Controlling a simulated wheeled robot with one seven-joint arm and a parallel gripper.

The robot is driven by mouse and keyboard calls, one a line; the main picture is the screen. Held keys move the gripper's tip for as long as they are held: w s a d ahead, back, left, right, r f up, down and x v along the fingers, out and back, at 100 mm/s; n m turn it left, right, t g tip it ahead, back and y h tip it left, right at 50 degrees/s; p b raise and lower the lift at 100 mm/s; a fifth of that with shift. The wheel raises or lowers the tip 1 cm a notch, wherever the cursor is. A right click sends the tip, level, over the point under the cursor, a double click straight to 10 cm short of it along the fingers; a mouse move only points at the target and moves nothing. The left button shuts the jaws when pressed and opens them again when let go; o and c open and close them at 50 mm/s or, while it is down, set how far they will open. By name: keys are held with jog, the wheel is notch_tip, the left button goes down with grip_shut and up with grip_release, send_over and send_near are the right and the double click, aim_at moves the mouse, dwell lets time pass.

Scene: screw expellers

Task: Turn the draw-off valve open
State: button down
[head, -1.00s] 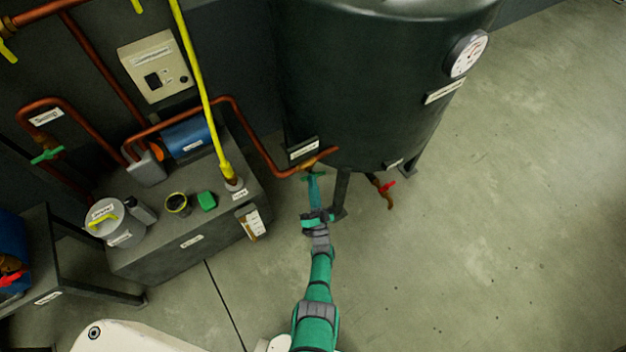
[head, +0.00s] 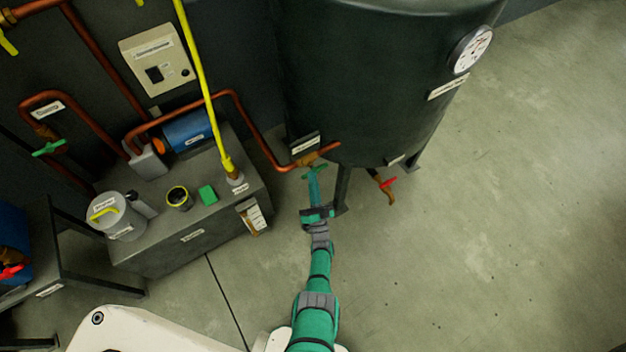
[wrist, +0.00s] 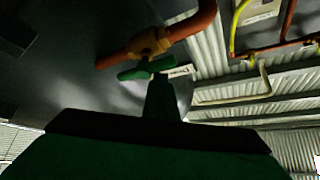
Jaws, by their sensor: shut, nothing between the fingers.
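A valve with a green handle (head: 315,173) sits on the copper pipe at the lower left of the dark tank (head: 385,80). In the wrist view the green handle (wrist: 147,69) is a crossbar below a brass valve body (wrist: 150,42). My gripper (head: 313,181) is shut and empty, its fingers (wrist: 161,88) pointing at the handle from below. The fingertips are at or very close to the handle's middle; contact is unclear. A second valve with a red handle (head: 388,182) hangs from a spout under the tank. The labels are too small to read.
A grey bench (head: 190,240) with a blue motor (head: 188,131), a canister (head: 118,213) and small items stands left of my arm. A yellow pipe (head: 203,90) rises from it. A tank leg (head: 342,190) stands just right of my gripper. The floor at right is clear.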

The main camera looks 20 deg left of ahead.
jog(key=shift+s+a+f, duration=0.35)
jog(key=shift+f, duration=0.05)
jog(key=shift+d+r, duration=0.65)
jog(key=shift+r, duration=1.55)
jog(key=s+d+f, duration=0.5)
jog(key=d, duration=0.1)
jog(key=shift+s+d+f, duration=0.2)
jog(key=shift+s+d, duration=0.05)
